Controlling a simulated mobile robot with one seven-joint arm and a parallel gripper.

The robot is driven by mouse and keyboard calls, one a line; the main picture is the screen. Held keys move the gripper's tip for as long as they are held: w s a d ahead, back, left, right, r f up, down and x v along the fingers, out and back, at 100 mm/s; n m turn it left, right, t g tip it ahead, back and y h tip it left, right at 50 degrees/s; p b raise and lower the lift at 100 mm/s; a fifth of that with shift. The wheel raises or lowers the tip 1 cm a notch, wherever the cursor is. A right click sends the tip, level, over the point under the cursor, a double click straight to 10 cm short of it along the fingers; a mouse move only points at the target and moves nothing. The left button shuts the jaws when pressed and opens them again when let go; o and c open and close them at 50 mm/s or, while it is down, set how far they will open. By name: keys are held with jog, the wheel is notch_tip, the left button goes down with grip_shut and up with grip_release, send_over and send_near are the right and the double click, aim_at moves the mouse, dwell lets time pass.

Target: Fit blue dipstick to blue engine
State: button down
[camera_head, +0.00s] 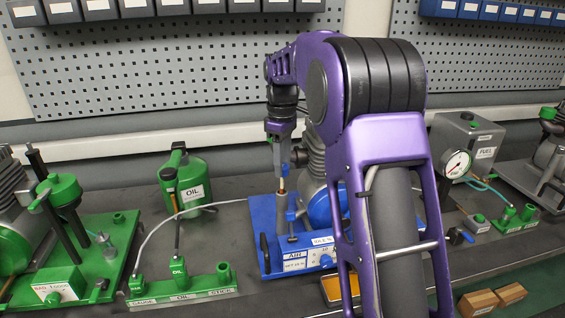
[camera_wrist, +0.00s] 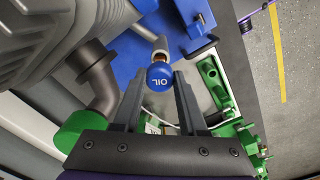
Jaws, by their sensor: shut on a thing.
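The blue engine stands on a blue base (camera_head: 262,222) at mid-bench in the head view, partly hidden behind my arm; its blue base also shows in the wrist view (camera_wrist: 130,50). My gripper (camera_head: 278,160) is above the front left of this base, pointing down. It is shut on the blue dipstick (camera_head: 285,170), whose round blue knob marked OIL (camera_wrist: 160,77) shows between the fingertips in the wrist view. A tan part shows below the knob, just over an upright grey tube (camera_head: 282,202). I cannot tell whether the dipstick's tip is inside the tube.
A green engine (camera_head: 65,200) stands at the left. A green oil can (camera_head: 190,185) and a green rack marked OIL STICK (camera_head: 185,287) are left of the blue base. A grey fuel can (camera_head: 468,140) is at the right. A pegboard wall closes the back.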

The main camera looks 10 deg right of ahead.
aim_at(283, 192)
jog(key=shift+f, duration=0.15)
jog(key=shift+f+b, duration=0.5)
jog(key=shift+f, duration=0.45)
jog(key=shift+f, duration=0.1)
jog(key=shift+f+b, duration=0.65)
jog(key=shift+f, duration=0.85)
grip_release()
